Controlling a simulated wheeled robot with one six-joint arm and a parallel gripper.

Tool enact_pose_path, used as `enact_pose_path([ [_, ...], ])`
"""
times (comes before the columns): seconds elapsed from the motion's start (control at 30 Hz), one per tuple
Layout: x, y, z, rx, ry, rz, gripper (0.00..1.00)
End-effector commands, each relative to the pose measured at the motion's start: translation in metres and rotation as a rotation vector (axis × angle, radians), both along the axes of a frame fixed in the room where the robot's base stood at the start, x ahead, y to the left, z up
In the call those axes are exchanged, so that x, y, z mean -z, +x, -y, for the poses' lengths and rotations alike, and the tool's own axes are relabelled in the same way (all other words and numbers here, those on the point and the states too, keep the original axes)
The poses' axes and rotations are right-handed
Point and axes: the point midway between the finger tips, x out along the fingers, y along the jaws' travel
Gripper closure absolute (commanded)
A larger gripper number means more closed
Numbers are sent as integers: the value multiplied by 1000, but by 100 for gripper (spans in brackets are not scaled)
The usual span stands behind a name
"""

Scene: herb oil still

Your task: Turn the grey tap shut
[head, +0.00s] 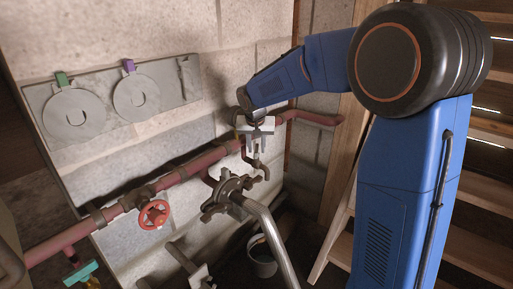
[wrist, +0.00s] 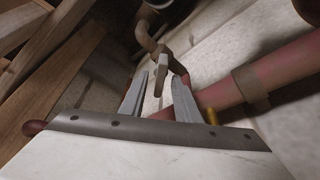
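A small brown tap (head: 262,169) hangs under the red pipe at the right in the head view. In the wrist view its bent brown body (wrist: 145,32) ends in a light grey lever-like piece (wrist: 163,62). My gripper (head: 255,150) points down just above this tap. In the wrist view my gripper (wrist: 160,82) has its two fingers apart, with the grey piece showing in line with the gap between them. I cannot tell whether it is between the fingertips or beyond them. The fingers show no contact, and the gripper holds nothing.
The red pipe (head: 195,163) runs along the block wall. A red handwheel (head: 153,213), a teal handle (head: 80,273) and a dark hub (head: 229,188) with a metal tube (head: 273,240) are left of or below the tap. A bucket (head: 262,262) stands below.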

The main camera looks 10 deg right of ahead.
Motion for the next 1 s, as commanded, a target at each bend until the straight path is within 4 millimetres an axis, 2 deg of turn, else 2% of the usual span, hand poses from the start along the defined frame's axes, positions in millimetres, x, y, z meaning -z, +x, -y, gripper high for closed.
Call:
enact_pose_path([
  [0.17,-20,-7,-3,-1,1,3,71],
  [0.8,-133,-52,-18,-1,2,4,71],
  [1.0,-153,-60,-20,0,1,1,71],
])
